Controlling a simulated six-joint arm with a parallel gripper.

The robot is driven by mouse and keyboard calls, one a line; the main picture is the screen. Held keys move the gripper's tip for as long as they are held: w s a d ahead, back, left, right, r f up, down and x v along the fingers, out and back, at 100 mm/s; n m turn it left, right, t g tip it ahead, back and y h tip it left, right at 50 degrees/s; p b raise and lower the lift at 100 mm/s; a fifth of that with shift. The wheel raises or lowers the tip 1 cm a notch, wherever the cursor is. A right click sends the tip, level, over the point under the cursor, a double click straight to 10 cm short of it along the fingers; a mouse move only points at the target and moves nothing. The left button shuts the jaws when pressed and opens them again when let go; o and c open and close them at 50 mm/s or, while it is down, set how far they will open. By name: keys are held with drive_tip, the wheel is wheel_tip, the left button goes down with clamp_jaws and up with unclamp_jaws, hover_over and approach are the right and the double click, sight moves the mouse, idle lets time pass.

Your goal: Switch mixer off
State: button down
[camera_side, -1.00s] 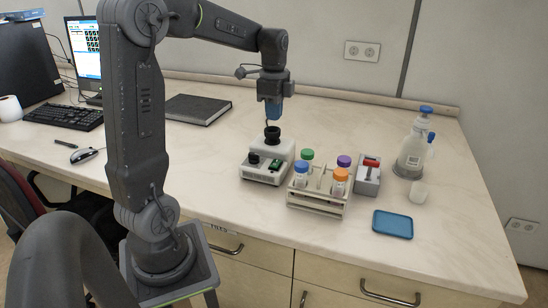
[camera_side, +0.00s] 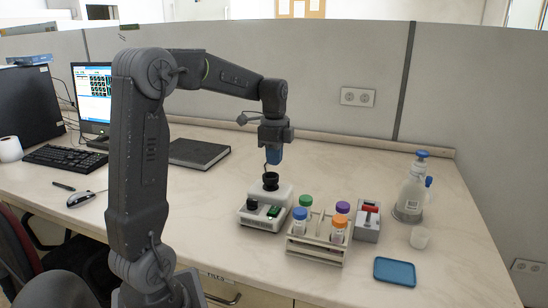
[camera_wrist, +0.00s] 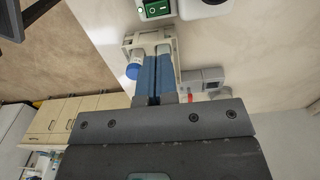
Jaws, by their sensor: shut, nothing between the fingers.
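The mixer (camera_side: 280,196) is a small white device with a black cup holder on top. On its front are a black knob (camera_side: 252,204) and a green switch (camera_side: 274,211). In the wrist view, the green switch (camera_wrist: 157,8) and part of the mixer show at the top edge. I cannot tell the switch's position for sure. My gripper (camera_side: 273,162) points down above the cup holder, apart from it. In the wrist view, its blue fingers (camera_wrist: 155,58) are together with nothing between them.
Right of the mixer stands a white rack (camera_side: 318,248) with several coloured-cap tubes. Bench behind the mixer is clear.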

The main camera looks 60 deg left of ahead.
drive_tip(key=shift+r, duration=0.1)
wheel_tip(320, 180, up, 14)
drive_tip(key=w+a, duration=0.1)
drive_tip(key=shift+w+a, duration=0.3)
drive_tip(key=shift+f, duration=0.2)
